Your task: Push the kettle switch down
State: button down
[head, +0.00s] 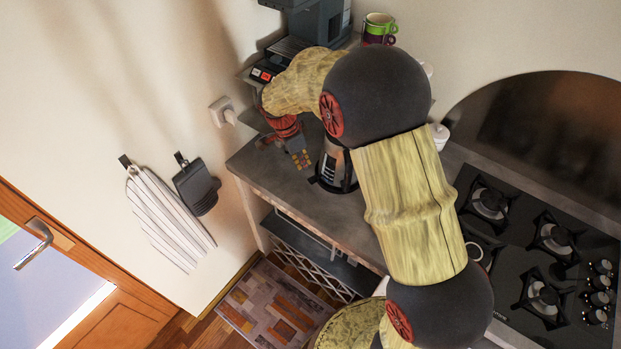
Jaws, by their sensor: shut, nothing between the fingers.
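The kettle (331,167), silvery with a dark base and a dark handle side, stands on the grey counter in the head view. My arm covers its upper part, and I cannot make out its switch. My gripper (301,160) hangs just left of the kettle, pointing down, with its fingers shut and empty. Whether it touches the kettle cannot be told from this view.
A gas hob (540,245) lies to the right. A wall socket with a plug (222,111) is at the left.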

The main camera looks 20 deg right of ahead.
aim_at(309, 181)
jog(key=shift+s+f, duration=0.1)
dwell(0.3)
jog(key=shift+b+x, duration=1.25)
jog(key=shift+x, duration=2.1)
jog(key=shift+d, duration=0.1)
notch_tip(309, 181, down, 3)
jog(key=shift+r+b, duration=0.1)
jog(key=shift+b, duration=1.1)
jog(key=shift+r, duration=0.2)
jog(key=shift+s+a+r, duration=0.15)
jog(key=shift+a+r, duration=0.1)
jog(key=shift+a, duration=0.55)
jog(key=shift+s+a+r, duration=0.1)
jog(key=shift+a+r, duration=0.2)
jog(key=shift+a, duration=0.45)
jog(key=shift+d, duration=0.1)
jog(key=v, duration=1.2)
